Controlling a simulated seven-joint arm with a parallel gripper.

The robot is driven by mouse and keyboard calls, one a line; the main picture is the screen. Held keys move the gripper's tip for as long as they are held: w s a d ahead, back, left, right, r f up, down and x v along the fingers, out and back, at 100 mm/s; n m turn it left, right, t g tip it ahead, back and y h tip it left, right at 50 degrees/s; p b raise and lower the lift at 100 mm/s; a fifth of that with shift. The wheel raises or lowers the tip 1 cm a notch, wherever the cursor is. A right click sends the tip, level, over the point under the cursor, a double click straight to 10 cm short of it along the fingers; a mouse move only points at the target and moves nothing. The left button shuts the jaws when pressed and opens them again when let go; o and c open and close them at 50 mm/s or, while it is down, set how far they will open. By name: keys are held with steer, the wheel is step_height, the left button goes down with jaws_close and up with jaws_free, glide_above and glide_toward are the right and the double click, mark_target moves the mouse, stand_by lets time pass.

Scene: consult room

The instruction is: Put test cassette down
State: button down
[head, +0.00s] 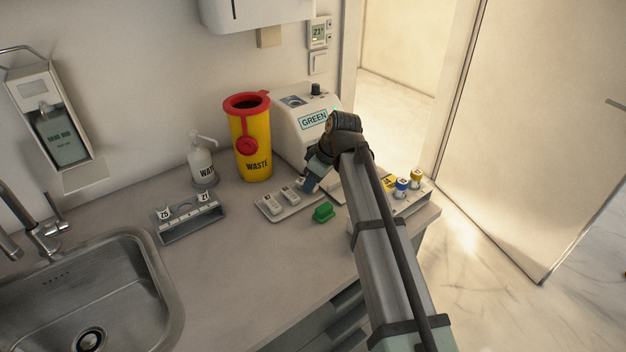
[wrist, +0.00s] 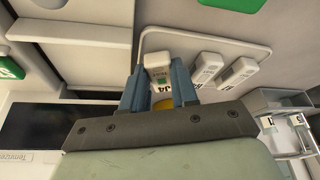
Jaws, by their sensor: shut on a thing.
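A white test cassette (wrist: 158,60) is between the blue-grey fingers of my gripper (wrist: 159,85) in the wrist view. My gripper (head: 312,180) is shut on it, at the right end of a pale tray (head: 265,211) in the head view. The tray (wrist: 180,28) also shows in the wrist view, with two more white cassettes (wrist: 208,66) (wrist: 239,70) lying side by side, apart from the held one. The held cassette is over or at the tray's end; I cannot tell whether it touches. My arm and fingers hide part of this end in the head view.
A green block (head: 323,212) lies in front of the tray. Behind stand a yellow waste bin (head: 257,150) and a white machine (head: 290,125). A grey rack (head: 190,228) stands left, capped vials (head: 402,187) right. The counter (head: 250,265) in front is clear beside the sink (head: 150,285).

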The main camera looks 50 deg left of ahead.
steer(key=shift+f, duration=0.4)
steer(key=c, duration=0.9)
jaws_free()
steer(key=shift+o, duration=0.2)
steer(key=shift+w+r, duration=0.1)
steer(key=shift+r, duration=0.25)
steer(key=v, duration=1.2)
steer(key=shift+r, duration=0.25)
